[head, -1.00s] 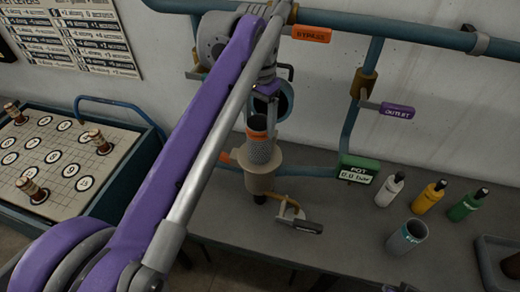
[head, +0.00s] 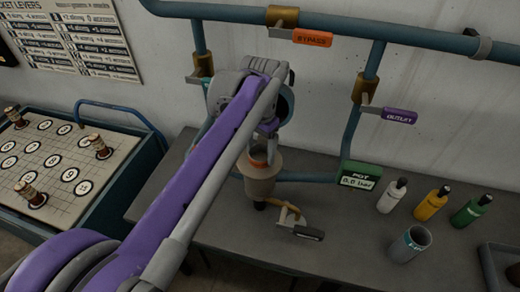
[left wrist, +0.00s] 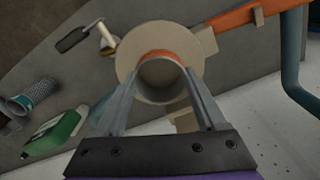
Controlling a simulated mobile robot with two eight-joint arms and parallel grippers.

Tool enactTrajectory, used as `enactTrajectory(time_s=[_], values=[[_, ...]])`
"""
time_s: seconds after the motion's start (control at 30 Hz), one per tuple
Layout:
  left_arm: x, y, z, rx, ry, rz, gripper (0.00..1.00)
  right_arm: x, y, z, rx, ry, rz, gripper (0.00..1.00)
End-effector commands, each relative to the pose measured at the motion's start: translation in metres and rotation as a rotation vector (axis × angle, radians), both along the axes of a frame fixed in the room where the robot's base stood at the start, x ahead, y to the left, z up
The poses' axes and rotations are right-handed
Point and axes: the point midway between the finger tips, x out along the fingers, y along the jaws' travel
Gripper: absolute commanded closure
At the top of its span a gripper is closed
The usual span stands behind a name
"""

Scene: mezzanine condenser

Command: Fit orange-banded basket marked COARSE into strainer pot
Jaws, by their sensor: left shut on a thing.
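The orange-banded basket (head: 258,161) sits mostly inside the tan strainer pot (head: 260,186), with only its top and band showing above the rim in the head view. In the left wrist view I look down into the basket's round mouth (left wrist: 162,82), its orange band inside the pot's wide rim (left wrist: 130,62). My left gripper (head: 265,138) is shut on the basket, with a finger on either side of its top. I cannot read the COARSE marking, and the mesh body is hidden in the pot. My right gripper is not in view.
A black-handled drain valve (head: 308,233) is below the pot. A green gauge box (head: 360,175) reads 0.0 bar. A teal-banded basket (head: 408,242) and several bottles (head: 430,205) stand to the right. Pipes with BYPASS (head: 312,38) and OUTLET (head: 398,116) levers run behind.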

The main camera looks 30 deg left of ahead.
Motion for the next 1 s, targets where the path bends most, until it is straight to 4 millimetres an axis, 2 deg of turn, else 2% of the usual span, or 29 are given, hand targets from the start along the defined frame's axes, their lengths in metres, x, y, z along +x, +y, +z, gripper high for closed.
enactTrajectory(time_s=[0.03, 0.07, 0.2, 0.43, 0.57, 0.67, 1.0], values=[[0.0, 0.0, -0.003, 0.0, 0.001, 0.0, 1.0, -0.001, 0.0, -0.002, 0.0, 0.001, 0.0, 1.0], [0.0, 0.0, -0.003, 0.0, 0.0, 0.0, 0.24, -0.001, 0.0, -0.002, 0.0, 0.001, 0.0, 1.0], [0.0, 0.0, -0.002, 0.0, 0.0, 0.0, 0.0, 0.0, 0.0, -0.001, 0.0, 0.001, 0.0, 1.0], [0.0, 0.0, -0.001, 0.0, 0.0, 0.0, 0.0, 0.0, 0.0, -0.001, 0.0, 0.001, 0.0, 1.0], [0.0, 0.0, 0.008, 0.0, 0.0, 0.0, 0.0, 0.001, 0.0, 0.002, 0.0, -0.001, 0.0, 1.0], [0.0, 0.0, 0.024, 0.0, -0.001, 0.0, 0.0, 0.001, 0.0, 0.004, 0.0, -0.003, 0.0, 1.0], [0.0, 0.0, 0.096, 0.0, -0.001, 0.0, 0.0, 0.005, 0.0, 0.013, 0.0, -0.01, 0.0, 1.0]])
